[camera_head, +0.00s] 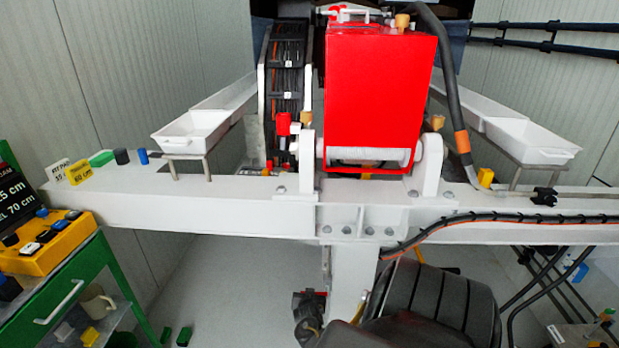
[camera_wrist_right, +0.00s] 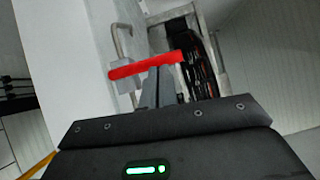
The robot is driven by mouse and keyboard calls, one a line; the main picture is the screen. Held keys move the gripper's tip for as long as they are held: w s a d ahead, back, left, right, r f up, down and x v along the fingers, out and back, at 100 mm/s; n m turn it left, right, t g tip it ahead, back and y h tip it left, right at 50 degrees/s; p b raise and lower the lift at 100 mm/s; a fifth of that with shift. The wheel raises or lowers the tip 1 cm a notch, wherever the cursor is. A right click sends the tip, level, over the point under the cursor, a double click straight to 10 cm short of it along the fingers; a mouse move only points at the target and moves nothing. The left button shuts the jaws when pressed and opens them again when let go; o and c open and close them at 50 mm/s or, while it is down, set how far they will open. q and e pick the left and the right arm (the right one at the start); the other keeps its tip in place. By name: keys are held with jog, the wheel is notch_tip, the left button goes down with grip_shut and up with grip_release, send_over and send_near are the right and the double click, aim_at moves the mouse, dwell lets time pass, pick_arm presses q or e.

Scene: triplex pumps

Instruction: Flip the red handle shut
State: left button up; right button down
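A red handle (camera_wrist_right: 146,66) shows in the right wrist view as a straight bar lying nearly level, its right end slightly higher. My right gripper (camera_wrist_right: 159,74) points up at it with its grey fingers close together. The fingertips reach the bar near its right half, and I cannot tell whether they touch it. The bar does not appear to be clamped between them. In the head view I cannot make out the handle for certain, and neither gripper shows there.
The right wrist view shows a metal loop (camera_wrist_right: 122,42) left of the fingers and a dark cable chain (camera_wrist_right: 202,62) to the right. In the head view a large red box (camera_head: 376,85) stands on a white beam (camera_head: 250,211). White trays (camera_head: 187,138) flank it. A green cart (camera_head: 62,302) stands left.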

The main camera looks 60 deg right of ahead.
jog(key=shift+r, duration=0.1)
jog(key=w+d+r+p+v, duration=0.1)
jog(key=p+v, duration=0.3)
jog(key=v, duration=0.8)
jog(key=shift+s+a+r+p, duration=0.15)
jog(key=shift+a+r+p, duration=0.2)
jog(key=shift+r, duration=0.45)
jog(key=shift+d, duration=0.1)
